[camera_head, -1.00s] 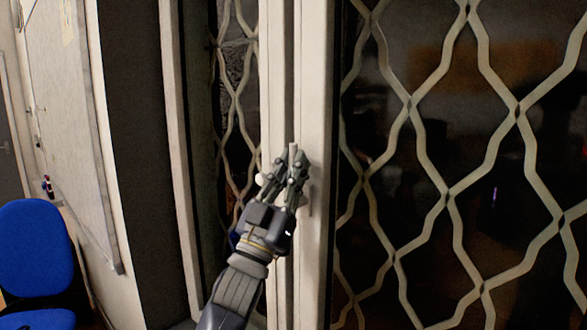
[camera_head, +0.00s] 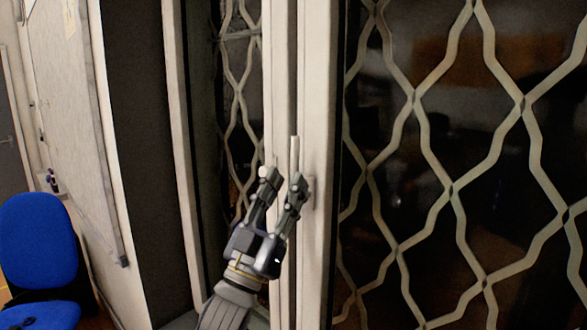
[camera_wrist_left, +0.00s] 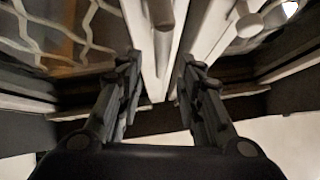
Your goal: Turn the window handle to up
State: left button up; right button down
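The window handle (camera_head: 294,152) is a slim pale bar on the white window frame. Its visible part stands upright, pointing up, above my left gripper's fingers; its lower part is hidden behind them. My left gripper (camera_head: 284,176) is just below that visible part, with its two fingers spread apart and nothing held between them. In the left wrist view the fingers (camera_wrist_left: 160,62) are also apart, and the handle's end (camera_wrist_left: 160,14) shows beyond them. I cannot tell whether a finger touches the handle. My right gripper is not in view.
A metal lattice (camera_head: 452,190) covers the dark panes. A blue chair (camera_head: 38,240) stands at the left, near a whiteboard (camera_head: 70,120).

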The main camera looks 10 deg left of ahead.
pick_arm(q)
jog(key=v, duration=0.6)
